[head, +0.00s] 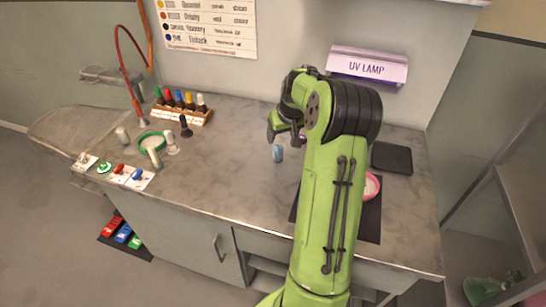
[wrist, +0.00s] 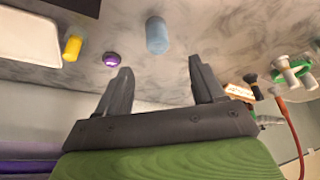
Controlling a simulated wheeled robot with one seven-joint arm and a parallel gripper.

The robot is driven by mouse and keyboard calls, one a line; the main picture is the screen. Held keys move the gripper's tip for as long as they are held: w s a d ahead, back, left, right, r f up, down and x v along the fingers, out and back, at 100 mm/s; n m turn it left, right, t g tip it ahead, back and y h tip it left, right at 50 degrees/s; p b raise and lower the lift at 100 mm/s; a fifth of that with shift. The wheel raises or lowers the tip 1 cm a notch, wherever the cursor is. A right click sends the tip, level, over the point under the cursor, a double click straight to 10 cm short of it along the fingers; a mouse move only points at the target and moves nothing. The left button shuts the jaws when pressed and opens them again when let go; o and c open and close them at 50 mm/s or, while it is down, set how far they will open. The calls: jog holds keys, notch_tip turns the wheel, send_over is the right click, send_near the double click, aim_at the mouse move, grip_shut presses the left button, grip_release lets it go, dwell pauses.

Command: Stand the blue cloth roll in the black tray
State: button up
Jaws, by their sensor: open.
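The blue cloth roll (head: 277,153) is a short light-blue cylinder that looks upright on the marble counter, just left of my arm. It also shows in the wrist view (wrist: 157,35), beyond the gap between my fingers and apart from them. My gripper (wrist: 160,66) is open and empty. In the head view my gripper (head: 284,133) is above and behind the roll, partly hidden by my arm. The black tray (head: 392,158) appears as a dark flat square at the counter's back right, right of my arm.
A pink bowl (head: 372,186) on a dark mat (head: 368,222) is partly behind my arm. A yellow cylinder (wrist: 73,42) and a purple round object (wrist: 111,59) stand near the roll. A bottle rack (head: 181,116) and green ring (head: 151,141) are left.

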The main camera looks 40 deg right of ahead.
aim_at(278, 147)
jog(key=x, duration=0.4)
jog(key=b+x, duration=0.1)
jog(key=x, duration=0.8)
jog(key=shift+w+d, duration=0.1)
jog(key=shift+d, duration=0.25)
jog(key=shift+r, duration=0.15)
jog(key=c, duration=1.1)
